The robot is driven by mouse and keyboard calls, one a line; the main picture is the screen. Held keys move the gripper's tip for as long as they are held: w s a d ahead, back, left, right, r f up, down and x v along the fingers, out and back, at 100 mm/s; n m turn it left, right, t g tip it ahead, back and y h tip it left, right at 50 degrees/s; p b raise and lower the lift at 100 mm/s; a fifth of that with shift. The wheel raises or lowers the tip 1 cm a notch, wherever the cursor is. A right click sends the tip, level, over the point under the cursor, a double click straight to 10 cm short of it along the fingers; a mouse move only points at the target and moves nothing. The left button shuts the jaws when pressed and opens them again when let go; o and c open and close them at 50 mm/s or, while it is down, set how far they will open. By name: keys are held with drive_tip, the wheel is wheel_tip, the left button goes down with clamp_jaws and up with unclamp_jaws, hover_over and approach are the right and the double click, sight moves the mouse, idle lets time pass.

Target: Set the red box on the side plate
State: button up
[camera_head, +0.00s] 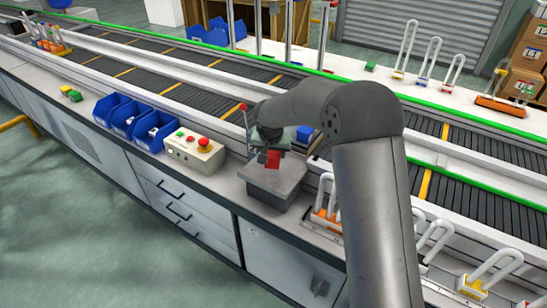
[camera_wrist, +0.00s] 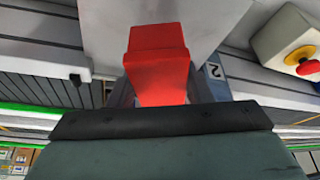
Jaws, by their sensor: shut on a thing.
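The red box (camera_head: 272,159) is in my gripper (camera_head: 268,150), over the back part of a grey, flat-topped block that looks like the side plate (camera_head: 275,183). In the wrist view the red box (camera_wrist: 156,60) sticks out beyond the dark edge of my gripper, with the pale grey plate surface (camera_wrist: 215,22) behind it. My gripper is shut on the box; its fingertips are mostly hidden. I cannot tell whether the box touches the plate or hangs just above it.
A control box with a red button (camera_head: 195,150) stands left of the plate, with blue bins (camera_head: 130,122) further left. A blue block (camera_head: 304,133) is behind my gripper. A rack with white loops (camera_head: 326,212) stands to the right. Conveyors run behind.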

drive_tip(key=shift+w+f, duration=0.2)
drive_tip(key=shift+f, duration=1.6)
drive_tip(key=shift+f, duration=0.2)
drive_tip(key=o, duration=1.1)
drive_tip(key=shift+c, duration=0.2)
drive_tip(key=shift+r, duration=0.15)
